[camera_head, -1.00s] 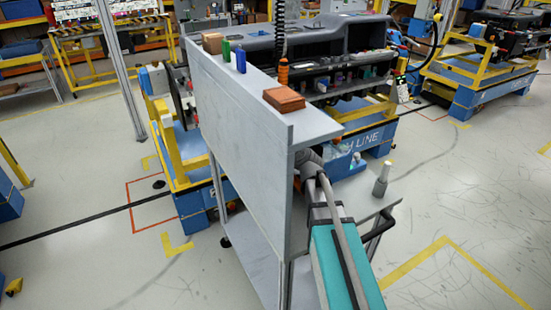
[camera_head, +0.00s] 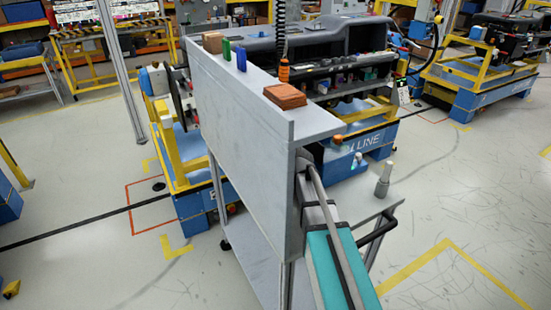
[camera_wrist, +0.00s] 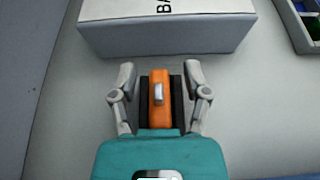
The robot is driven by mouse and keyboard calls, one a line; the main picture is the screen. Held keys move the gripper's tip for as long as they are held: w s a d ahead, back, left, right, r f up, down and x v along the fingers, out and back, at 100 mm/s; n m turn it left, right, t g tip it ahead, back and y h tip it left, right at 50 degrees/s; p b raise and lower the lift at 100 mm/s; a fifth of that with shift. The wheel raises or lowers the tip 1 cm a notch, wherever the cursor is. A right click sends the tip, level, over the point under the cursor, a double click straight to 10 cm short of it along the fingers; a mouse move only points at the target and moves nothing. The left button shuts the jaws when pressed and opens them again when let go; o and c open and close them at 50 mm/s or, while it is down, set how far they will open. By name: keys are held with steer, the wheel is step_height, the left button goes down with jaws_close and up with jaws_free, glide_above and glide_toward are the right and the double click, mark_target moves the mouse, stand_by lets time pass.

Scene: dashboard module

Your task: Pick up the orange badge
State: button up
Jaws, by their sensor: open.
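The orange badge (camera_wrist: 159,105) is in the wrist view, a narrow orange piece with a silver clip on its face. It lies between the two spread fingers of my gripper (camera_wrist: 160,78), with dark strips along both its sides. The gripper is open, and a gap shows between each finger and the badge. I cannot tell how far above the surface the fingers are. In the head view, the grey panel hides my gripper, and I cannot make out the badge there.
A grey box (camera_wrist: 168,36) with black lettering stands just beyond the fingers. A compartmented bin (camera_wrist: 297,28) is at the upper right. In the head view, a tall grey panel (camera_head: 240,150) stands beside my arm, and a grey bottle-like object (camera_head: 383,180) stands on the cart's lower surface.

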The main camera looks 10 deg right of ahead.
stand_by(0.5)
jaws_close()
